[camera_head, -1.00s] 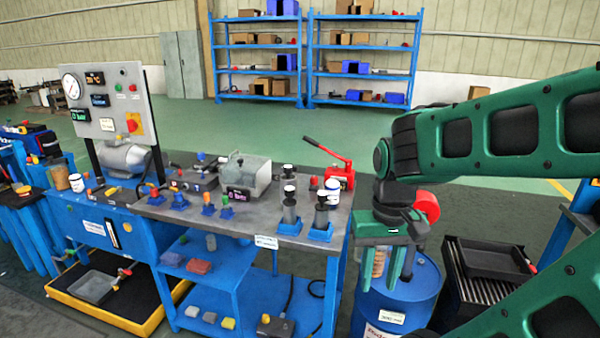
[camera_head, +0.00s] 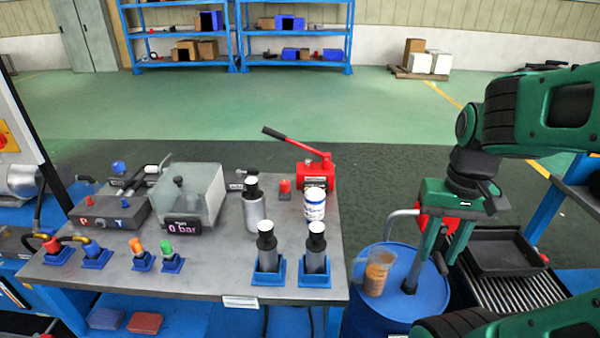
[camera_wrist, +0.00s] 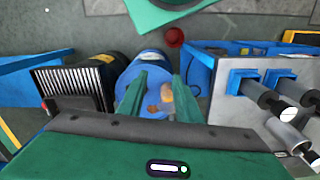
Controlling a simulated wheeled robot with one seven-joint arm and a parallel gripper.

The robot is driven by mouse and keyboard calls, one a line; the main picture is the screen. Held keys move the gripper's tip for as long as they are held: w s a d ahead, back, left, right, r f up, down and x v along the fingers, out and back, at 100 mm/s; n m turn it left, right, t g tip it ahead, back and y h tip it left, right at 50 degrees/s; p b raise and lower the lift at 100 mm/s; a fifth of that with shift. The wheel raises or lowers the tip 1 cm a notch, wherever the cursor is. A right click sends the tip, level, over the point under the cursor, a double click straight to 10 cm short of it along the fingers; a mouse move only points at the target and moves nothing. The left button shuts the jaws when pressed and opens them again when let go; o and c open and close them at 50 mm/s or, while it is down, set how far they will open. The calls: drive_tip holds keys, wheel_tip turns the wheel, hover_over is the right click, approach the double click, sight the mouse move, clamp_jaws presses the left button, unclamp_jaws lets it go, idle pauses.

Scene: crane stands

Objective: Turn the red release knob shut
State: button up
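A small upright red knob (camera_head: 284,186) stands at the left side of the red hand pump (camera_head: 316,172), near the back right of the grey bench. I take it for the release knob; whether it is turned open or shut cannot be told. The pump's black-ended lever slants up to the left. My gripper (camera_head: 427,270) hangs right of the bench over the blue drum, well apart from the pump. In the wrist view my gripper's two green fingers (camera_wrist: 160,76) stand apart with nothing held between them. The pump cannot be made out there.
A white jar (camera_head: 315,205), a grey cylinder (camera_head: 254,208) and two cylinders in blue holders (camera_head: 268,275) stand close to the pump. A display (camera_head: 181,225) reads 0 bar. The blue drum (camera_head: 350,310) carries a cup (camera_head: 376,275). A black tray (camera_head: 506,254) lies farther right.

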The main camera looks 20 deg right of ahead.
drive_tip(key=shift+w+a, duration=0.2)
drive_tip(key=shift+w, duration=0.05)
drive_tip(key=shift+o, duration=1.8)
drive_tip(key=shift+w+d+r, duration=0.1)
drive_tip(key=shift+d+r, duration=0.1)
drive_tip(key=shift+r, duration=0.55)
drive_tip(key=w+d+r+m+h, duration=0.1)
drive_tip(key=w+d+r+m, duration=0.15)
drive_tip(key=w, duration=0.75)
drive_tip(key=m+h, duration=0.4)
drive_tip(key=m, duration=0.5)
hover_over(283, 182)
drive_tip(key=a, duration=0.4)
wheel_tip(283, 182, down, 5)
drive_tip(key=x, duration=0.9)
drive_tip(key=shift+w+f, duration=0.2)
drive_tip(key=shift+f, duration=0.1)
